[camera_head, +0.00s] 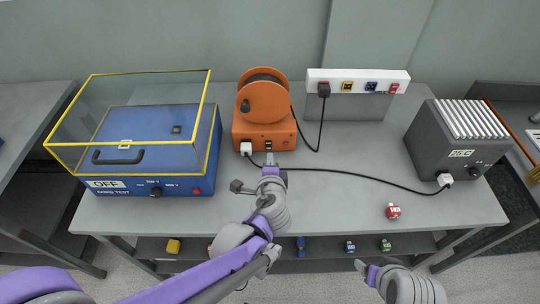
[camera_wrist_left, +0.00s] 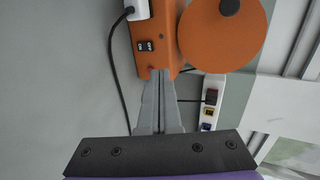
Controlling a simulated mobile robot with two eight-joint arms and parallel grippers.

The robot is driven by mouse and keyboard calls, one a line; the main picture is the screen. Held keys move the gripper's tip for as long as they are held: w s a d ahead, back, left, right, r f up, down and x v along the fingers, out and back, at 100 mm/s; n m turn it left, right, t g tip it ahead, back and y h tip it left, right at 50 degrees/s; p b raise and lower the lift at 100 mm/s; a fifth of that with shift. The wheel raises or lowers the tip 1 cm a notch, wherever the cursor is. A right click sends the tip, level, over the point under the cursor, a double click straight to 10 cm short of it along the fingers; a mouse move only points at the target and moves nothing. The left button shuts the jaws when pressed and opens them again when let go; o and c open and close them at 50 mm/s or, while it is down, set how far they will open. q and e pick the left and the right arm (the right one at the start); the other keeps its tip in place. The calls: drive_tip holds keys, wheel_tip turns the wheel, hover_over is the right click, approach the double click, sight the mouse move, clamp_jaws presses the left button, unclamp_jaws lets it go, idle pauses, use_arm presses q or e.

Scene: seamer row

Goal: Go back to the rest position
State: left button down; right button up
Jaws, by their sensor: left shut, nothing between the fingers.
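My left gripper (camera_head: 275,162) is over the table just in front of the orange cable reel unit (camera_head: 264,132). In the left wrist view its fingers (camera_wrist_left: 159,100) are shut together with nothing between them. Their tips overlap the edge of the orange unit (camera_wrist_left: 165,40) near two black switches; I cannot tell whether they touch it. My right gripper (camera_head: 362,266) is low in the head view, before the table's front edge; its fingers are too small to read.
A blue tester (camera_head: 150,165) with a clear yellow-edged cover stands left. A grey finned box (camera_head: 455,150) stands right, joined by a black cable to the orange unit. A power strip (camera_head: 357,75) is behind. A red-and-white item (camera_head: 392,211) lies front right. Small coloured items sit below.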

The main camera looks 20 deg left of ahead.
use_arm(q)
drive_tip(key=shift+s+d+r, duration=0.1)
drive_tip(key=shift+s+r, duration=0.1)
drive_tip(key=shift+s, duration=0.05)
idle(0.4)
drive_tip(key=s+a+f+n+g+p, duration=0.1)
drive_tip(key=s+a+n+g, duration=0.3)
drive_tip(key=s+a+n, duration=0.5)
drive_tip(key=s+d+f+n+g+h, duration=0.1)
drive_tip(key=s+d+n+g+h, duration=0.2)
drive_tip(key=s, duration=0.7)
drive_tip(key=d+n+p, duration=0.1)
drive_tip(key=n, duration=0.1)
drive_tip(key=shift+f+n+h, duration=0.25)
drive_tip(key=shift+n+h, duration=0.05)
drive_tip(key=shift+n, duration=0.1)
